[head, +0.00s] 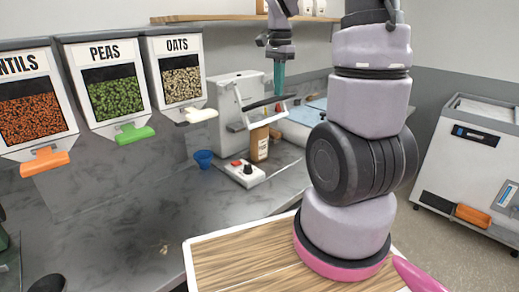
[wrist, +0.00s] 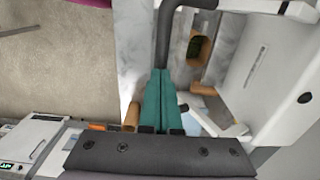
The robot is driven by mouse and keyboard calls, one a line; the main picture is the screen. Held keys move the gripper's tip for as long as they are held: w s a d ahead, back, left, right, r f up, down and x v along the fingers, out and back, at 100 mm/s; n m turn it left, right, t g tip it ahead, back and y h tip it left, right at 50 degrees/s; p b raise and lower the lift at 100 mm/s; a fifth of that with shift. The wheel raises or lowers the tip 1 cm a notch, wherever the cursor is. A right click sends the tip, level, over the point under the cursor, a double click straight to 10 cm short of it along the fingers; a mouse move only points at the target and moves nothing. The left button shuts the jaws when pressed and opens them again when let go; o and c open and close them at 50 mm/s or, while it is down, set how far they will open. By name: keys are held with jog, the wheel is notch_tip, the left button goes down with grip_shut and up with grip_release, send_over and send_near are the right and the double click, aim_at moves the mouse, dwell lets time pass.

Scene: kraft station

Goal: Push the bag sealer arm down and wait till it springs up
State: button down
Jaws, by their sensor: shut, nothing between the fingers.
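The bag sealer (head: 232,112) is a white machine on the counter, left of my arm in the head view. Its arm, with a black handle bar (head: 262,103), stands out from the body, raised above a brown bag (head: 259,146). My gripper (head: 279,90) has teal fingers, shut and empty, pointing down at the bar's right part. In the wrist view, the closed fingertips (wrist: 158,74) meet the end of the black bar (wrist: 166,35); I cannot tell whether they touch it. The bag's open top (wrist: 200,47) shows green contents there.
A white control box (head: 243,174) with a red button and black knob sits before the sealer. Lentils, peas (head: 115,97) and oats dispensers line the left wall. The front counter is mostly clear.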

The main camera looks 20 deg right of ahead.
jog(key=shift+f, duration=1.55)
jog(key=shift+f, duration=0.15)
jog(key=shift+w+a+r, duration=0.1)
jog(key=shift+w+r, duration=0.05)
jog(key=shift+r, duration=2.25)
jog(key=shift+w+r, duration=0.1)
jog(key=shift+r, duration=2.25)
jog(key=s+a+r+n+t+y, duration=0.1)
jog(key=s+a+r+n+t, duration=0.2)
jog(key=s, duration=0.5)
jog(key=s+a+r+n+t+y, duration=0.1)
jog(key=s+a+r+n+t, duration=0.2)
jog(key=s+a+n, duration=0.3)
jog(key=s+t, duration=0.1)
jog(key=s, duration=0.1)
jog(key=shift+s+r+n, duration=0.3)
jog(key=shift+s+r, duration=0.05)
jog(key=shift+r, duration=0.05)
